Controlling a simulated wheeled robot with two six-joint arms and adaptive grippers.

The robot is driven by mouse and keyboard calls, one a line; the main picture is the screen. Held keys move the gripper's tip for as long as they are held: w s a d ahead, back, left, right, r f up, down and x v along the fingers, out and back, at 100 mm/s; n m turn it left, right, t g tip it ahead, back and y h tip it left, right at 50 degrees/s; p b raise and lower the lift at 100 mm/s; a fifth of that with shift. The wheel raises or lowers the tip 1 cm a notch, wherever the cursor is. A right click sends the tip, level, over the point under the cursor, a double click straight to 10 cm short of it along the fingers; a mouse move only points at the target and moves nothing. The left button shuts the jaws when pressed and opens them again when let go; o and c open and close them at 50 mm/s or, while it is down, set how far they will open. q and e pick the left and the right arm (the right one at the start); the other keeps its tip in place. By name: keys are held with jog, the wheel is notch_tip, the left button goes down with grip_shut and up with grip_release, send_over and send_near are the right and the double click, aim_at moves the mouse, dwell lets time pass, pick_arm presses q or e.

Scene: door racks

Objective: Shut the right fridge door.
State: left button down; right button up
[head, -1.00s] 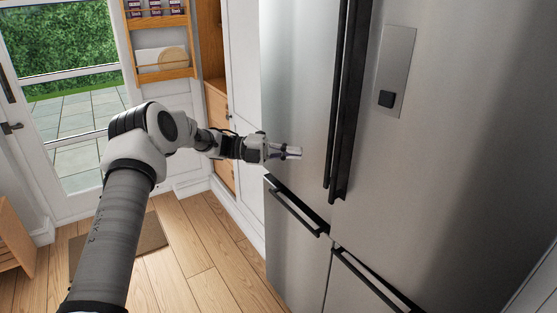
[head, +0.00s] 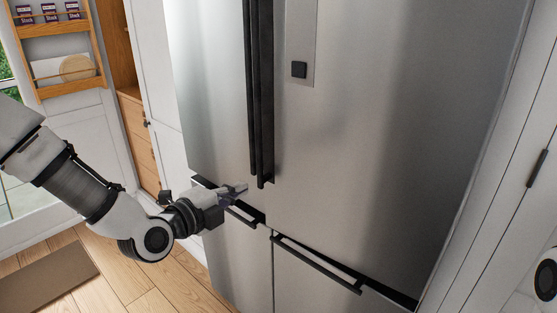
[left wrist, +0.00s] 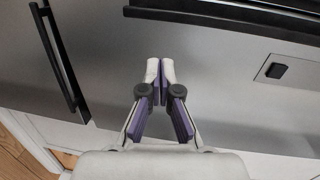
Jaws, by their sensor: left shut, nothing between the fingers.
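The right fridge door (head: 390,130) is a tall brushed-steel panel in the head view, with a dark vertical handle (head: 266,95) along its left edge and a dispenser plate near it. It looks flush with the left fridge door (head: 210,90), or nearly so; any small gap is hard to tell. My left gripper (head: 240,188) is in front of the lower part of the left door, left of the handles' lower ends. In the left wrist view its fingertips (left wrist: 160,68) are together and empty before steel. Whether they touch it is unclear. My right gripper is not in view.
Lower drawers with dark bar handles (head: 315,264) sit below the doors. White cabinetry (head: 505,190) stands right of the fridge. A wooden door rack (head: 58,50) hangs at the back left. Wood floor and a brown mat (head: 45,280) lie at the lower left.

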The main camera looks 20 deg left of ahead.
pick_arm(q)
notch_tip(320, 180, up, 6)
jog(key=s+d+t, duration=0.1)
jog(key=s, duration=0.1)
jog(key=p, duration=0.8)
send_near(284, 139)
jog(key=shift+m+h, duration=0.3)
jog(key=shift+m, duration=0.1)
jog(key=x, duration=0.6)
jog(key=shift+w+d+f, duration=0.1)
jog(key=shift+w+f, duration=0.15)
jog(key=shift+f, duration=0.05)
jog(key=shift+w+d+f, duration=0.1)
jog(key=shift+w, duration=0.25)
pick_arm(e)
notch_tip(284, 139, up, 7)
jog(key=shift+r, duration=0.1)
pick_arm(q)
jog(key=w, duration=0.1)
jog(key=w+h, duration=0.1)
jog(key=w+m, duration=0.1)
jog(key=shift+w+d+h+b, duration=0.1)
jog(key=shift+d+h+b, duration=0.2)
jog(key=shift+h, duration=0.1)
jog(key=shift+r, duration=0.3)
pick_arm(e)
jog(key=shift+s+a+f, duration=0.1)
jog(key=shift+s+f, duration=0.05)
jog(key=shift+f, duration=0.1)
